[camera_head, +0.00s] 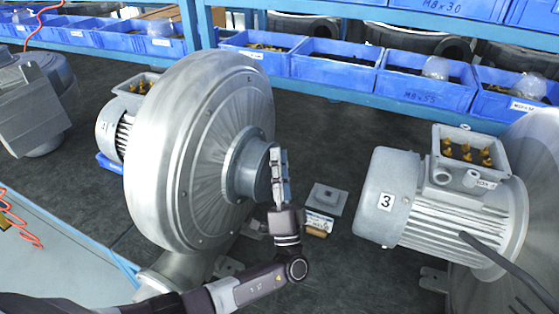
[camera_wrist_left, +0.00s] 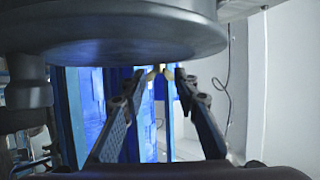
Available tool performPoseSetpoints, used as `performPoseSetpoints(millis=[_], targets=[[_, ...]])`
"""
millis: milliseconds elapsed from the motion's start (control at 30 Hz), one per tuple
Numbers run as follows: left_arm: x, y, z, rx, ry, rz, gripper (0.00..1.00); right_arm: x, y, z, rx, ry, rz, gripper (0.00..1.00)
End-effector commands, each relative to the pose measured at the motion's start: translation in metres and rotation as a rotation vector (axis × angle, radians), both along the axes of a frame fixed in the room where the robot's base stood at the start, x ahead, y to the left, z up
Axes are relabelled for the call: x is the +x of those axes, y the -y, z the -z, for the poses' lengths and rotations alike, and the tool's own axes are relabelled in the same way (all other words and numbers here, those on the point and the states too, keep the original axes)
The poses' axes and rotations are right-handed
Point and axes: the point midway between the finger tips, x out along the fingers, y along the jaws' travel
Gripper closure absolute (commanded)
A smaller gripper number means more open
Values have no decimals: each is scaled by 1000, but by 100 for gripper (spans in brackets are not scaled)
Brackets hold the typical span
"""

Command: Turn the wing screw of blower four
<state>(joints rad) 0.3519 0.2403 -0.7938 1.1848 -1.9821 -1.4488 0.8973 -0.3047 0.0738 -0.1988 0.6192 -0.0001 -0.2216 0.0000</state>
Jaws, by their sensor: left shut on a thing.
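A big grey blower (camera_head: 205,150) stands in the middle of the head view, with a round hub (camera_head: 243,165) on its face. The number on its motor is too small to read surely. My left gripper (camera_head: 279,160) is upright at the right side of this hub. In the left wrist view, the tips of my left gripper (camera_wrist_left: 160,76) close in on a small brass-coloured wing screw (camera_wrist_left: 158,68) under the rim of a large grey round part (camera_wrist_left: 130,35). The screw is hidden in the head view. My right gripper is in neither view.
A blower with a motor marked 3 (camera_head: 400,200) stands to the right, with a dark cable. A small grey block (camera_head: 327,198) lies on the dark bench between the blowers. Blue bins (camera_head: 335,65) line the rack behind. Another grey machine (camera_head: 30,105) is at far left.

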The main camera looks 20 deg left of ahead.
Motion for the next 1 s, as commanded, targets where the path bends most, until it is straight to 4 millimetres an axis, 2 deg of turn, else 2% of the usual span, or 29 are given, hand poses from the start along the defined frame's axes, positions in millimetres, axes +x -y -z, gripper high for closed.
performPoseSetpoints(millis=[167,367,800,1000], targets=[[-1,1,0,0,-10,1,96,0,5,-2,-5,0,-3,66],[-2,1,-4,3,-76,4,96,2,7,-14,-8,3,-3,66],[-7,1,-14,12,-436,7,96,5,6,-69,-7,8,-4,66],[-8,2,-15,15,-616,8,96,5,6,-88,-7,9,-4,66]])
